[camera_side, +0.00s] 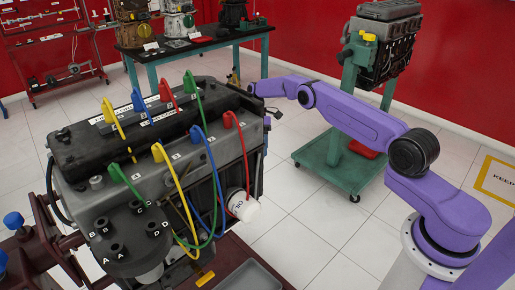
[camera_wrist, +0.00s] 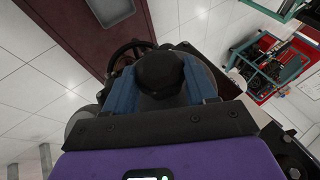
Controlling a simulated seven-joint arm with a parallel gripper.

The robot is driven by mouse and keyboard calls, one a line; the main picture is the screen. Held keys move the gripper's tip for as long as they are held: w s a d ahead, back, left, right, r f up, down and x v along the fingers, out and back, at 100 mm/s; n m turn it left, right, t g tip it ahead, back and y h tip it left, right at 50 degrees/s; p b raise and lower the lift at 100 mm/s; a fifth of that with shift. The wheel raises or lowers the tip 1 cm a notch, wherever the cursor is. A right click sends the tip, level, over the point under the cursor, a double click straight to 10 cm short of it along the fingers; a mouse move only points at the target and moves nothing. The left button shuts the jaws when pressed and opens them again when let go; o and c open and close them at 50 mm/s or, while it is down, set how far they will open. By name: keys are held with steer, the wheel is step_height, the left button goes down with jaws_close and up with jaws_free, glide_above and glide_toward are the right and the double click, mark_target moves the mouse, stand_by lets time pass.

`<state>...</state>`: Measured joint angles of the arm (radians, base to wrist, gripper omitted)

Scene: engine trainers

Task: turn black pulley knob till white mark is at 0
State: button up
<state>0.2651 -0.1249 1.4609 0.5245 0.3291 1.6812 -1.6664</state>
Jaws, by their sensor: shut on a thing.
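The black pulley knob (camera_wrist: 160,72) sits between the two blue fingers of my gripper (camera_wrist: 162,84) in the wrist view. The fingers press on its left and right sides, and my gripper is shut on it. I cannot make out the white mark or the 0 in either view. In the side view, the grey engine (camera_side: 85,190) stands in front, with colored leads on top. My purple arm reaches to its far right end, where the engine hides the knob and my fingertips.
A white oil filter (camera_side: 243,207) sticks out low on the engine's right side. A green wheeled stand (camera_side: 340,165) with another engine is behind my arm. A bench (camera_side: 190,50) with more engines stands at the back. White floor tiles lie open between.

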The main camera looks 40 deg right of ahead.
stand_by(0.4)
steer(key=o, duration=1)
steer(key=shift+o, duration=0.2)
steer(key=shift+r, duration=0.1)
step_height(320, 180, up, 3)
steer(key=shift+f, duration=0.2)
steer(key=shift+s+r, duration=0.25)
steer(key=shift+r, duration=0.35)
steer(key=shift+s+a+r, duration=0.1)
steer(key=shift+s+r, duration=0.55)
steer(key=shift+s, duration=0.1)
steer(key=s+r, duration=0.7)
steer(key=s, duration=0.5)
steer(key=shift+a+r, duration=0.35)
